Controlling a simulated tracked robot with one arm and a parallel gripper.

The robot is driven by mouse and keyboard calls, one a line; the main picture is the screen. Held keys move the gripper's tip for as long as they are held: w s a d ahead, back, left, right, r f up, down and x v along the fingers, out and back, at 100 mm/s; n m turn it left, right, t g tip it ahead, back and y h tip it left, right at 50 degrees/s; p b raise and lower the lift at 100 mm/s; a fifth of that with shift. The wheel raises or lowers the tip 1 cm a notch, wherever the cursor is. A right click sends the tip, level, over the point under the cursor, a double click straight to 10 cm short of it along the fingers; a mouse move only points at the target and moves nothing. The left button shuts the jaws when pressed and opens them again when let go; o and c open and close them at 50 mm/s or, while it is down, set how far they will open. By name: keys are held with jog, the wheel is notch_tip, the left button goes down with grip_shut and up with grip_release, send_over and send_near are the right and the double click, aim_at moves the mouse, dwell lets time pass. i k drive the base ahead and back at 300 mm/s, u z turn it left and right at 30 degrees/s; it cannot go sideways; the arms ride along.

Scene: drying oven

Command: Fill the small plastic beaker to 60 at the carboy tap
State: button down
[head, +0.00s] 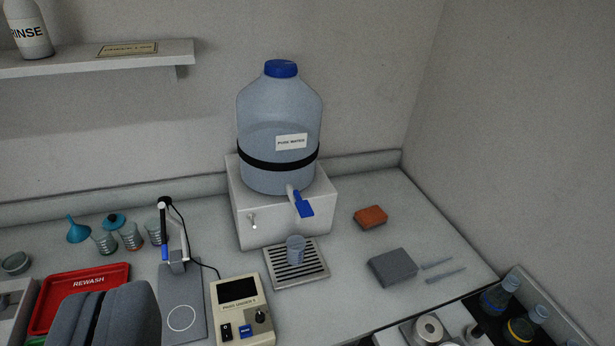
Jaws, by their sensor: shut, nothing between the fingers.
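The carboy (278,115) of pure water stands on a white block at the back, with a blue cap and a black strap. Its tap has a blue lever (304,204) at the front. The small plastic beaker (296,249) stands upright on the slatted drip tray (278,284), below the tap. Its markings and any water in it are too small to make out. My gripper (105,312) shows as dark grey padded fingers at the lower left, shut and empty. It is well to the left of the beaker and in front of the red tray.
A red REWASH tray (112,273), several glass beakers, a stand with a cable (172,235) and a cream control box (242,309) lie left of the drip tray. A sponge (371,217) and grey block (392,267) lie right. Bottles (500,292) stand at the lower right.

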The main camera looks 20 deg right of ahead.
aim_at(305, 209)
jog(key=i, duration=1.1)
jog(key=u, duration=0.1)
